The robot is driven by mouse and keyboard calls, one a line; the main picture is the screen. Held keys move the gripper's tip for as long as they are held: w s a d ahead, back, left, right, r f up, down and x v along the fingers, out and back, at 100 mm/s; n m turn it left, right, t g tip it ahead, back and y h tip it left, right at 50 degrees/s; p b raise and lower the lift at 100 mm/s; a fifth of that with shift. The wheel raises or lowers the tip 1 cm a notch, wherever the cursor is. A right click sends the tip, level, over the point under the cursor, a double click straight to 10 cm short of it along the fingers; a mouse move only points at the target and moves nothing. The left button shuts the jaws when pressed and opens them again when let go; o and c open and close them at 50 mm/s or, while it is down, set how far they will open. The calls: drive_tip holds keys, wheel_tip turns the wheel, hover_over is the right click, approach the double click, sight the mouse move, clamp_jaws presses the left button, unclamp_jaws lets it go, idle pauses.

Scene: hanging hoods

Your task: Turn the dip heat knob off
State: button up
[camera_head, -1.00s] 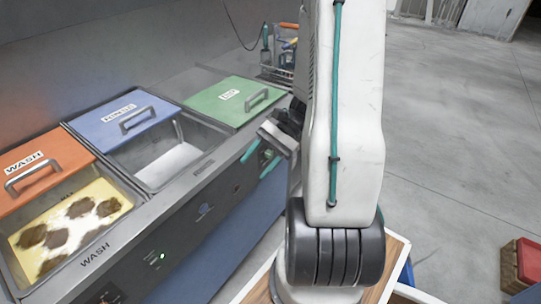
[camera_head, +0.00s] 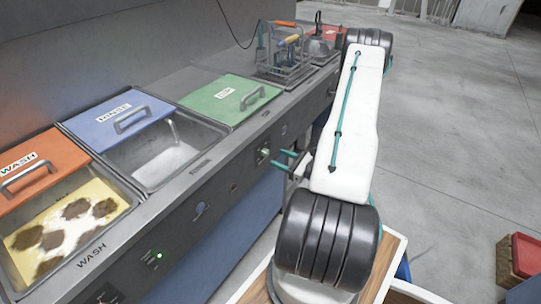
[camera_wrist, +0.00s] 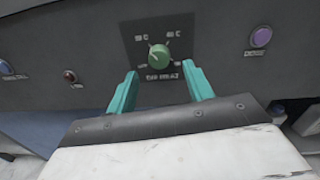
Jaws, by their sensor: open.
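The dip heat knob (camera_wrist: 159,55) is a round green knob on a dark square plate, with a dip heat label under it and temperature marks above it. In the head view the knob (camera_head: 263,153) is a small greenish spot on the front panel below the green dip lid. My gripper (camera_wrist: 160,69) is open, with one teal finger low on each side of the knob in the wrist view. The knob shows just beyond the fingertips, with nothing between the fingers. In the head view my gripper (camera_head: 277,158) points at the panel, close to the knob; contact cannot be told.
A purple button (camera_wrist: 261,37) sits right of the knob, and a red button (camera_wrist: 70,76) and a blue button (camera_wrist: 6,68) sit left. The wash basin (camera_head: 118,213) and rinse basin (camera_head: 212,150) are partly open. A wire tool rack (camera_head: 285,62) stands behind the green lid (camera_head: 232,100).

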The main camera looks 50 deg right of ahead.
sight(268, 154)
drive_tip(key=w, duration=0.5)
drive_tip(key=shift+a, duration=0.35)
drive_tip(key=c, duration=1)
